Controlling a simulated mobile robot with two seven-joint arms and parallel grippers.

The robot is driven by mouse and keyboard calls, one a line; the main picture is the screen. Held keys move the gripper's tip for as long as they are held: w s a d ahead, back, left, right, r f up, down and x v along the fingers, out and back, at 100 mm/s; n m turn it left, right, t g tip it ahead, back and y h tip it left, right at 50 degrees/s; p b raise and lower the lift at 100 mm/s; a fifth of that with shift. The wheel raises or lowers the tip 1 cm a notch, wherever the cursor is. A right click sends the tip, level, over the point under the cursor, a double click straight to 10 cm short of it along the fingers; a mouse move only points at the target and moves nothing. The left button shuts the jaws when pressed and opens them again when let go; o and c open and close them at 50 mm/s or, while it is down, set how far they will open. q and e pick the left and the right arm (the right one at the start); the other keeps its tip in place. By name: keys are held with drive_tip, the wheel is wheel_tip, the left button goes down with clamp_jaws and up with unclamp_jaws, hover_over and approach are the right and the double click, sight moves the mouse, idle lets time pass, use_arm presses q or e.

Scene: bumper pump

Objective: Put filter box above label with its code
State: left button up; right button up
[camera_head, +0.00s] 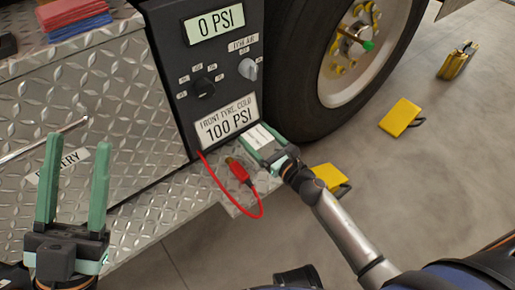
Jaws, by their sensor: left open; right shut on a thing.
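My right gripper (258,138) is shut on a small white thing (259,137) with faint print, below the front of the pump panel. It may be the filter box; its code is too small to read, and the fingers hide its sides. My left gripper (77,140) is open and empty at the lower left, fingers pointing up, in front of the diamond-plate bumper. A label ending in "ERY" (72,163) sits behind its fingers, partly hidden. A label reading "FRONT TYRE, COLD 100 PSI" (227,121) is on the panel. I see no label with a filter code.
The black panel (207,76) has knobs and a "0 PSI" display. A red hose (258,205) with a red fitting (239,172) hangs near my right gripper. A tyre (301,75) stands behind. Yellow chocks (401,118) lie on open floor. Red and blue cloths (75,18) lie upper left.

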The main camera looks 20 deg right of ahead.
clamp_jaws()
drive_tip(key=shift+r, duration=0.1)
